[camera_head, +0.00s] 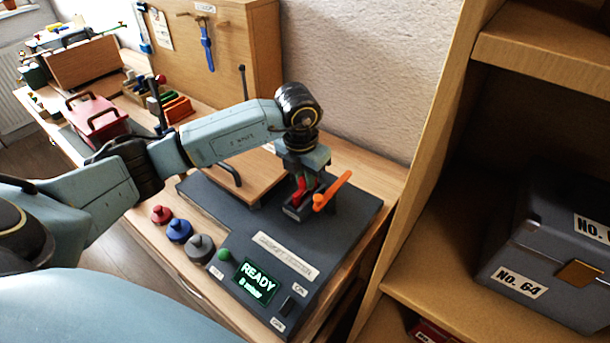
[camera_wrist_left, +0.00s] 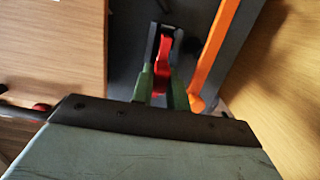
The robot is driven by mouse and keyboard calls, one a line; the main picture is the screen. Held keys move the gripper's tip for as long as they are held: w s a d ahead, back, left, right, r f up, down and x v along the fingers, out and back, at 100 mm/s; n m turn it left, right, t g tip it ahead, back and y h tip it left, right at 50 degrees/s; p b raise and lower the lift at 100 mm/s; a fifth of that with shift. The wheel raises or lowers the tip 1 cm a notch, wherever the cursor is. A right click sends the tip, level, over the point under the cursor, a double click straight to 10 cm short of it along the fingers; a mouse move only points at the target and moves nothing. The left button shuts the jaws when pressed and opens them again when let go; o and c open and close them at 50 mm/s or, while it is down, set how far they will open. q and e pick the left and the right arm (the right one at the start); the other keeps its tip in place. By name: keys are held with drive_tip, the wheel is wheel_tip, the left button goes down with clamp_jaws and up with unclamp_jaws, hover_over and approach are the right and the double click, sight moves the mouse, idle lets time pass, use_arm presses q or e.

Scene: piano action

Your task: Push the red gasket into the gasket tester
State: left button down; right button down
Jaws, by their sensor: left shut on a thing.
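The gasket tester (camera_head: 226,219) is a dark grey box on the bench, with a lit READY display (camera_head: 255,281). My left gripper (camera_head: 303,190) points down over the socket at its far right part. It is shut on the red gasket (camera_head: 299,187), which is at the socket (camera_head: 297,211). In the left wrist view the red gasket (camera_wrist_left: 164,58) shows between the green fingers (camera_wrist_left: 161,88), its far end in or over the dark slot. I cannot tell how deep it sits. An orange lever (camera_head: 334,189) slants up right beside the gripper. My right gripper is not in view.
Red (camera_head: 161,214), blue (camera_head: 179,230) and grey (camera_head: 200,247) knobbed pieces stand along the tester's left side. A wooden shelf (camera_head: 440,276) with a grey case (camera_head: 545,265) stands close on the right. A red toolbox (camera_head: 97,117) is at the back left.

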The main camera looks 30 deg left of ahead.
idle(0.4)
use_arm(q)
drive_tip(key=c, duration=1.3)
unclamp_jaws()
drive_tip(key=shift+o, duration=0.5)
drive_tip(key=shift+o, duration=0.7)
drive_tip(key=shift+r+p, duration=2.65)
drive_tip(key=shift+r, duration=1.1)
